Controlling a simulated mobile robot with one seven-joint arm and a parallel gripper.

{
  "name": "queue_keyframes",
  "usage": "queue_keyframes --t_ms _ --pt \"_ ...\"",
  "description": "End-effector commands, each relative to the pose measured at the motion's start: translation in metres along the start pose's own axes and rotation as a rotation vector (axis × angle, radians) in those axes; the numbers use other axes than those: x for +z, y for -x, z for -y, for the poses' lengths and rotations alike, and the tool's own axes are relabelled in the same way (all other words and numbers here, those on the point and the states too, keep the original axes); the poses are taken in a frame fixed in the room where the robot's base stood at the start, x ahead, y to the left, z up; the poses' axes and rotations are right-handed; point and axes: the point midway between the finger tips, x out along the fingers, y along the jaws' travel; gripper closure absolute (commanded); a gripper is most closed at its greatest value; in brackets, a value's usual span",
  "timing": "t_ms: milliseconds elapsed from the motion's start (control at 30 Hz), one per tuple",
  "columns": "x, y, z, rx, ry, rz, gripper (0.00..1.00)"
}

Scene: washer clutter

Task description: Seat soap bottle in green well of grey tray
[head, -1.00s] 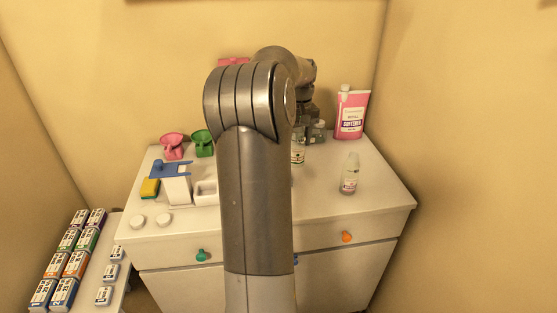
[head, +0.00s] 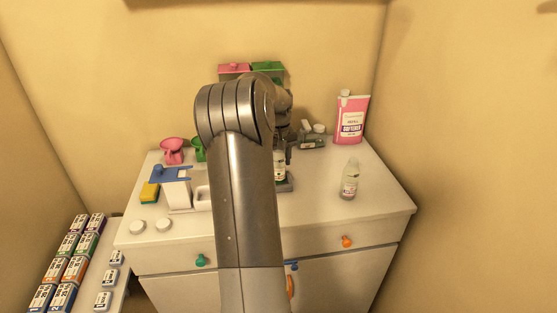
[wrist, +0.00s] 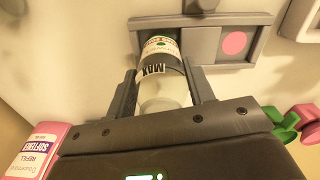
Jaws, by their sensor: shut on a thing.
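The soap bottle (wrist: 163,90), clear with a white and green label and a black MAX band, is between my gripper's fingers (wrist: 160,76) in the wrist view. My gripper is shut on it. The bottle's far end lies over the left well of the grey tray (wrist: 205,45); whether it touches the well floor I cannot tell. The tray's other well has a pink disc (wrist: 234,43). The bottle covers most of the left well's floor. In the head view the bottle (head: 280,172) and tray (head: 289,186) show only partly behind my arm.
Another clear bottle (head: 349,180) stands right of the tray.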

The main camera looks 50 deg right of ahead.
Motion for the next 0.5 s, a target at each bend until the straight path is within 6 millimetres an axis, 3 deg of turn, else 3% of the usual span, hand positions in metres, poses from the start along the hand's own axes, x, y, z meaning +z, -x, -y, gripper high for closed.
queue_keyframes --t_ms 100,133,400,500 --pt "0.0002 -0.0027 0.0001 -0.001 0.000 0.001 0.73" --pt "0.0001 -0.0032 0.0001 0.000 0.000 0.001 0.51" --pt "0.0001 -0.0027 0.0001 0.000 0.000 0.001 0.30" --pt "0.0001 -0.0026 0.0000 0.000 0.000 0.000 0.30"
